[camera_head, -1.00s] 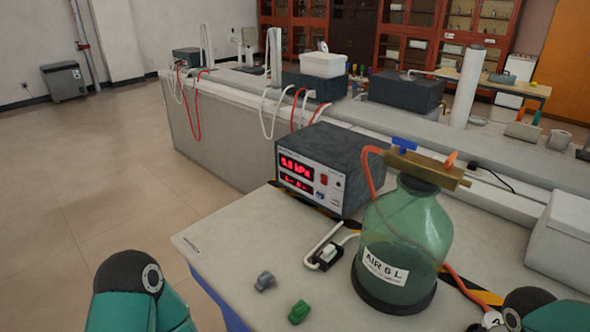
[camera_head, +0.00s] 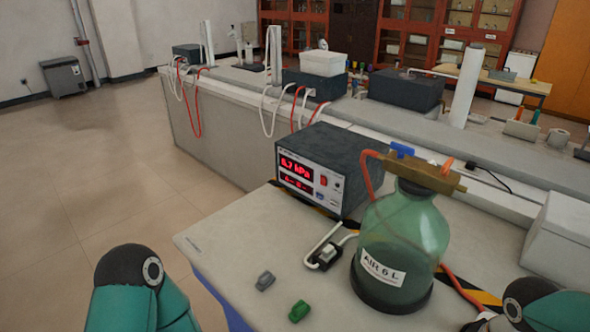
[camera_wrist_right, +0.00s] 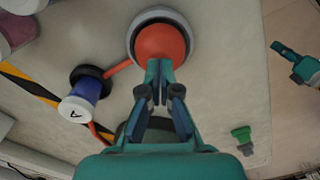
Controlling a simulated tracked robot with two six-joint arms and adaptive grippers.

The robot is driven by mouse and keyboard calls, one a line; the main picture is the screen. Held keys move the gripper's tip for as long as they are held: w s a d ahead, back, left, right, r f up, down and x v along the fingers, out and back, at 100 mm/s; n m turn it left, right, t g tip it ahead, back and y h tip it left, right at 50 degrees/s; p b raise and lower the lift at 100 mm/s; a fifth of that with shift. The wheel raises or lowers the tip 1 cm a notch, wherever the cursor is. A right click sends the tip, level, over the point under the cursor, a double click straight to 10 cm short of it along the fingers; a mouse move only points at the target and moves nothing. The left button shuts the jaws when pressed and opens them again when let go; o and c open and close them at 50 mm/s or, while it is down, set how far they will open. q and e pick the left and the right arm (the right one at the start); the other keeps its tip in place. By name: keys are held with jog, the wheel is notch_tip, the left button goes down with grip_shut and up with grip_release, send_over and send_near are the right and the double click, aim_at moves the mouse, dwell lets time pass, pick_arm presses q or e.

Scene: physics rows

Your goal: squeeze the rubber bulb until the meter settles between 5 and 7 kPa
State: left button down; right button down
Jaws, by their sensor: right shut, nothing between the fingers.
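The meter (camera_head: 325,170) is a dark box with a red display (camera_head: 297,170). Its top line ends in .7 kPa; the first digit is blurred and looks like a 5 or a 6. The red-orange rubber bulb (camera_wrist_right: 160,42) sits in a round light holder in the right wrist view. My right gripper (camera_wrist_right: 159,72) is shut with nothing between its fingers, its tips over the near edge of the bulb. I cannot tell whether they touch it. A teal part at the right edge, seemingly my left gripper (camera_wrist_right: 290,58), is too small to read.
A green glass bottle (camera_head: 395,245) marked AIR 6 L stands on the bench (camera_head: 222,240), joined to orange tubing. A small black-and-white fitting (camera_head: 325,256), a grey piece (camera_head: 265,281) and a green piece (camera_head: 299,311) lie in front.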

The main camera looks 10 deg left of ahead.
dwell(0.4)
jog(key=shift+f+b, duration=1.55)
jog(key=shift+f, duration=0.3)
jog(key=shift+r, duration=0.15)
jog(key=shift+r+p, duration=1.5)
jog(key=shift+r, duration=0.25)
notch_tip(320, 180, up, 7)
jog(key=p, duration=0.5)
jog(key=shift+p, duration=0.35)
jog(key=shift+f, duration=0.1)
